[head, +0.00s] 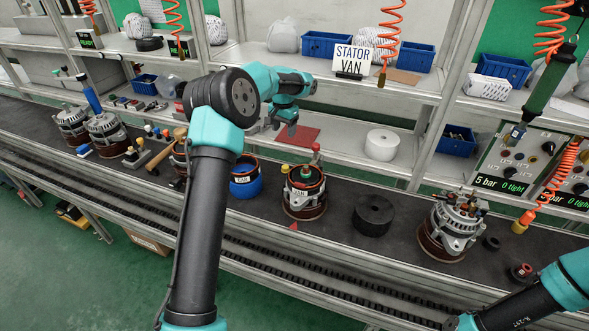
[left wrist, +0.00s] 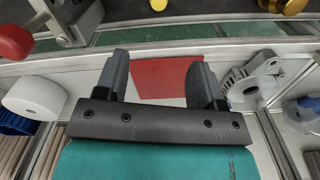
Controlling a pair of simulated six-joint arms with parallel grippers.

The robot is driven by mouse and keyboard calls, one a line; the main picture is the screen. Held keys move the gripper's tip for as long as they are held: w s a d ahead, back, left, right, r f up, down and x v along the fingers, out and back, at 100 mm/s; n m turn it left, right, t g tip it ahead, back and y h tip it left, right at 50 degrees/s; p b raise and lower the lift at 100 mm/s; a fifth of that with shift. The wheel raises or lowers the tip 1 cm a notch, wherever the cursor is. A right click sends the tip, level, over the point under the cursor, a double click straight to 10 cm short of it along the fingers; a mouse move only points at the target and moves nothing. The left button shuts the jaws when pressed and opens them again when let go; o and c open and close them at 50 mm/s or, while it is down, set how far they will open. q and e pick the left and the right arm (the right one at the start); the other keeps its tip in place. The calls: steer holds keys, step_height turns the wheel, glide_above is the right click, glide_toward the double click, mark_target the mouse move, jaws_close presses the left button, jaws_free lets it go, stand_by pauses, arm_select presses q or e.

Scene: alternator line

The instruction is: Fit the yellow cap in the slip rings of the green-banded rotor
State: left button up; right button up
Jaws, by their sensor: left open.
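My left gripper (head: 284,124) is open above the red mat (head: 301,137) at the back edge of the bench. In the left wrist view its two fingers (left wrist: 160,65) stand apart with nothing between them. A small yellow piece (head: 285,168), possibly the yellow cap, shows at the copper-wound stator unit (head: 304,190). A yellow round thing also shows at the top of the left wrist view (left wrist: 158,5).
A blue-ringed pot (head: 245,180) stands left of the stator unit, a black cylinder (head: 373,215) right of it. An alternator (head: 452,225) stands farther right. A red-topped tool (head: 316,150) rises behind the stator. A white roll (head: 382,145) sits on the shelf.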

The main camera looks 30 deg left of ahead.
arm_select(q)
glide_above(285, 166)
step_height(285, 166, down, 12)
steer(key=shift+s+f, duration=0.1)
stand_by(0.6)
steer(key=shift+d, duration=0.1)
steer(key=shift+f, duration=2.65)
steer(key=shift+c, duration=0.2)
steer(key=c, duration=1)
steer(key=shift+o, duration=0.2)
steer(key=shift+r, duration=0.15)
